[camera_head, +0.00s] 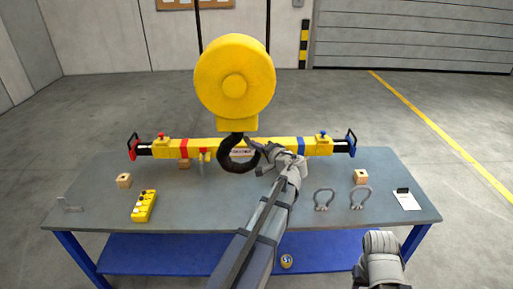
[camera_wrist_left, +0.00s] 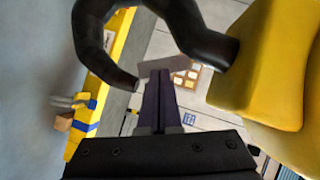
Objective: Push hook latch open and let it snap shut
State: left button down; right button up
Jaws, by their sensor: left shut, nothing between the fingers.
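The black hook (camera_head: 225,158) hangs under a yellow round-bodied hoist block (camera_head: 235,85). In the left wrist view the hook (camera_wrist_left: 92,30) curves around from the left, with the yellow block (camera_wrist_left: 262,60) at right. A grey-brown latch plate (camera_wrist_left: 168,64) spans the hook's mouth. My left gripper (camera_head: 250,143) reaches in from the right side of the hook. In the wrist view its fingers (camera_wrist_left: 157,75) are shut and empty, with the tips right at the latch plate; whether they touch cannot be told. My right gripper is not visible; only a grey part of that arm shows.
A yellow lifting beam (camera_head: 215,148) lies just behind the hook on the grey table (camera_head: 100,190). Two shackles (camera_head: 324,200), wooden blocks (camera_head: 124,180), a yellow control pendant (camera_head: 144,206) and a white card (camera_head: 407,201) also lie there. The table's front middle lies under my left arm.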

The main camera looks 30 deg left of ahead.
pick_arm(q)
jog(key=m+y+b, duration=0.1)
jog(key=m+b, duration=0.1)
jog(key=b, duration=0.1)
jog(key=s+a+f+m+t+y+b, duration=0.1)
jog(key=m+b, duration=0.1)
jog(key=b, duration=0.1)
jog(key=a+f+m+y+b, duration=0.1)
jog(key=m+y+b, duration=0.1)
jog(key=b, duration=0.2)
jog(key=shift+s+a+f+t, duration=0.1)
jog(key=shift+s+a+t, duration=0.1)
jog(key=shift+s+t, duration=0.1)
jog(key=shift+d, duration=0.1)
jog(key=b+v, duration=0.1)
jog(key=v, duration=0.6)
jog(key=shift+d, duration=0.3)
jog(key=shift+s, duration=0.15)
